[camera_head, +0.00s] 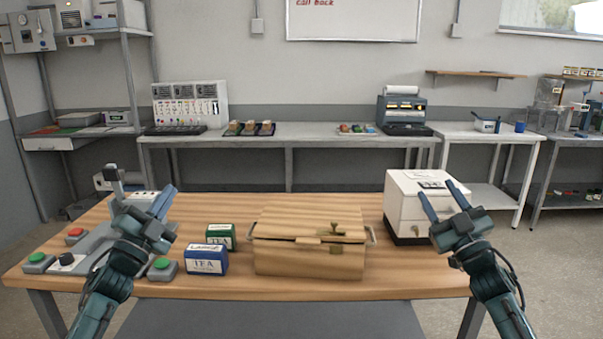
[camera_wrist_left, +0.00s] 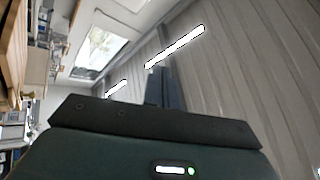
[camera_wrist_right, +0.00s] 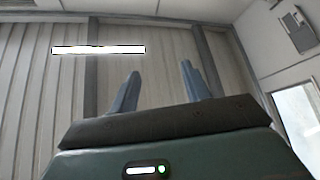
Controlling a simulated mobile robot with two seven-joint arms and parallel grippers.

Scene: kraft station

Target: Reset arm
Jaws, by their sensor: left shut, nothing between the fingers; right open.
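My left gripper (camera_head: 163,201) is raised over the left part of the wooden table (camera_head: 350,288), pointing up, with its fingers together and empty. Its closed fingers also show in the left wrist view (camera_wrist_left: 164,90), against the ceiling. My right gripper (camera_head: 444,203) is raised in front of the white box-shaped device at the table's right, its fingers apart. In the right wrist view its two fingers (camera_wrist_right: 160,88) stand apart with nothing between them. Neither gripper touches anything that I can see.
A closed wooden chest (camera_head: 308,260) stands mid-table. Left of it are a blue tea box (camera_head: 206,261) and a green box (camera_head: 221,236). The white device (camera_head: 408,205) stands at right. Button boxes (camera_head: 38,262) and a grey machine (camera_head: 103,245) are at left. The table's front edge is clear.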

